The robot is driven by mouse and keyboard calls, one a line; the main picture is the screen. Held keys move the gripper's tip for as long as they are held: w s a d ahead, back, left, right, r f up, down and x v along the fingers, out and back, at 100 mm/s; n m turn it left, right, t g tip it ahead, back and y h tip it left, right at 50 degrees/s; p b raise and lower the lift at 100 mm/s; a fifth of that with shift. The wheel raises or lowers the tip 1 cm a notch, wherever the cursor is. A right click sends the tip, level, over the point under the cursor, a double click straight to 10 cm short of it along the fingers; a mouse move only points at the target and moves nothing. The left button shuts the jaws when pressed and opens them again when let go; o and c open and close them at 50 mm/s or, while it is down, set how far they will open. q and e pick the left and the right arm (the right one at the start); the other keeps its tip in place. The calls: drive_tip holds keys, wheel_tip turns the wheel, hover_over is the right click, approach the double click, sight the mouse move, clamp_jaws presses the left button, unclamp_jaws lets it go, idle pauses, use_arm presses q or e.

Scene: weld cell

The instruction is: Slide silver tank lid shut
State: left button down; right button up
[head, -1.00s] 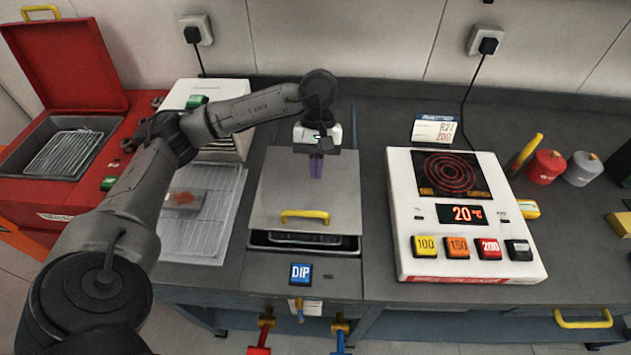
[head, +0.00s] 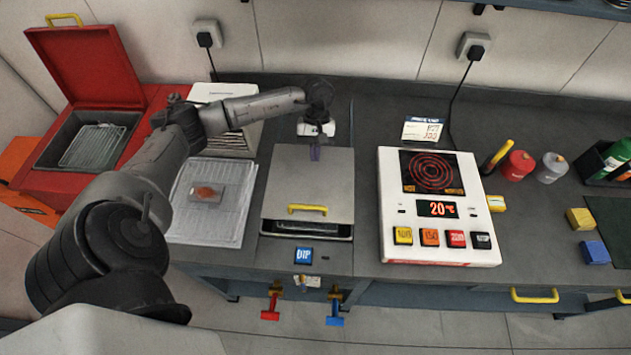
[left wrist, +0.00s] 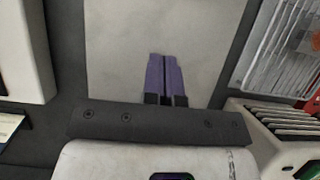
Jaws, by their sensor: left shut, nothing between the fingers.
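The silver tank lid (head: 310,185) is a flat grey plate with a yellow handle (head: 307,209) along its front edge. It covers most of the tank (head: 342,231); a dark opening shows in front of the handle. The lid also fills the middle of the left wrist view (left wrist: 125,60). My left gripper (head: 315,153) is above the lid's rear edge. Its purple fingers (left wrist: 165,75) are together with nothing between them, pointing at the lid. I cannot tell if they touch it. My right gripper is in neither view.
A white hotplate (head: 440,245) reading 20 °C stands right of the tank. A wire tray (head: 225,228) with a small orange-brown piece lies left. A red open-lidded box (head: 60,185) is farther left. A blue DIP button (head: 304,255) sits in front of the tank.

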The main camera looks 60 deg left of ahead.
use_arm(q)
drive_tip(key=p, duration=0.2)
hover_over(313, 194)
drive_tip(key=f, duration=0.8)
drive_tip(key=shift+w+a+f, duration=0.15)
drive_tip(key=shift+w+f, duration=0.05)
drive_tip(key=shift+w, duration=0.1)
drive_tip(key=shift+s+d+r+p, duration=0.15)
drive_tip(key=shift+s+d+p, duration=0.3)
drive_tip(key=shift+s+d, duration=0.3)
drive_tip(key=shift+s+d+r+p, duration=0.1)
drive_tip(key=shift+s+d+p, duration=0.25)
drive_tip(key=shift+d, duration=0.5)
drive_tip(key=shift+s+d+b, duration=0.2)
drive_tip(key=shift+s+d, duration=0.4)
drive_tip(key=shift+d, duration=0.2)
drive_tip(key=shift+s+d+b, duration=0.25)
drive_tip(key=shift+s+d, duration=0.3)
drive_tip(key=shift+d, duration=0.3)
drive_tip(key=shift+s+d+b, duration=0.2)
drive_tip(key=shift+s+d, duration=0.4)
drive_tip(key=shift+d, duration=0.2)
drive_tip(key=shift+a, duration=0.1)
